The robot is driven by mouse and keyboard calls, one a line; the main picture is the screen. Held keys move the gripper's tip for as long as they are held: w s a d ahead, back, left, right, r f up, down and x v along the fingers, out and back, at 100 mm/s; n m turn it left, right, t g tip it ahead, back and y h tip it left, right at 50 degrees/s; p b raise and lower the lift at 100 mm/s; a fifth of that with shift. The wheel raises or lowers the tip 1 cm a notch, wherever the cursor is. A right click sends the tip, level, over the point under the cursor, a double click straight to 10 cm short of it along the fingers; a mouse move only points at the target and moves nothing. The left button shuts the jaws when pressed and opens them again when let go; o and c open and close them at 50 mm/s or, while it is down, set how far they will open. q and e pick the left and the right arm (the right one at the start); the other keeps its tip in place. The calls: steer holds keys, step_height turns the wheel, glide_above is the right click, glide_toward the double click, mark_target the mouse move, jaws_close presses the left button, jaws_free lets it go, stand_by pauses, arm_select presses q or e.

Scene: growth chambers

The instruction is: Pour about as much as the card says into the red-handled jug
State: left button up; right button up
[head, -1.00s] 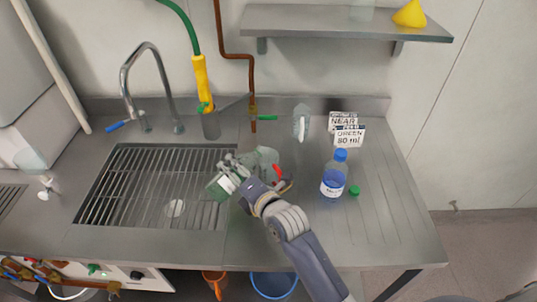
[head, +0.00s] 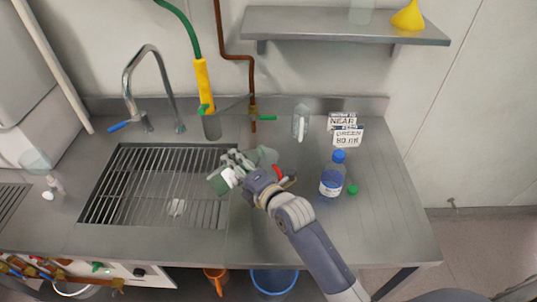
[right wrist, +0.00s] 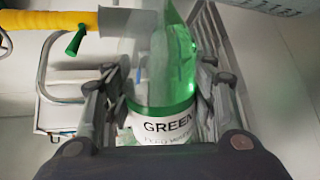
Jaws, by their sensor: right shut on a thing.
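My right gripper (head: 238,168) is shut on a clear bottle of green liquid (head: 219,184), which it holds tilted over the worktop by the sink grid. In the right wrist view the bottle (right wrist: 175,85) sits between the fingers, and its white label reads GREEN. A clear jug (head: 267,156) with a red handle (head: 278,172) stands just behind and right of the gripper, partly hidden by it. I cannot tell whether liquid is flowing or how much is in the jug. My left gripper is out of view.
A blue-capped bottle (head: 332,178) and a small green cap (head: 353,189) stand right of my arm. A clear, white-handled jug (head: 300,122) is at the back. The tap (head: 148,80) rises behind the grated sink (head: 150,190).

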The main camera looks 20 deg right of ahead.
steer(key=shift+r+m+p, duration=0.3)
steer(key=shift+r+p, duration=0.1)
steer(key=shift+p, duration=0.05)
stand_by(0.3)
steer(key=shift+s+a+r, duration=0.1)
steer(key=shift+a, duration=0.15)
stand_by(0.3)
steer(key=shift+a+r+m+y+p, duration=0.1)
steer(key=shift+r+m+y+p, duration=0.2)
steer(key=shift+p, duration=0.25)
stand_by(0.6)
steer(key=shift+a+r, duration=0.1)
steer(key=shift+s+a, duration=0.15)
steer(key=shift+r+m, duration=0.1)
steer(key=shift+m, duration=0.2)
stand_by(0.5)
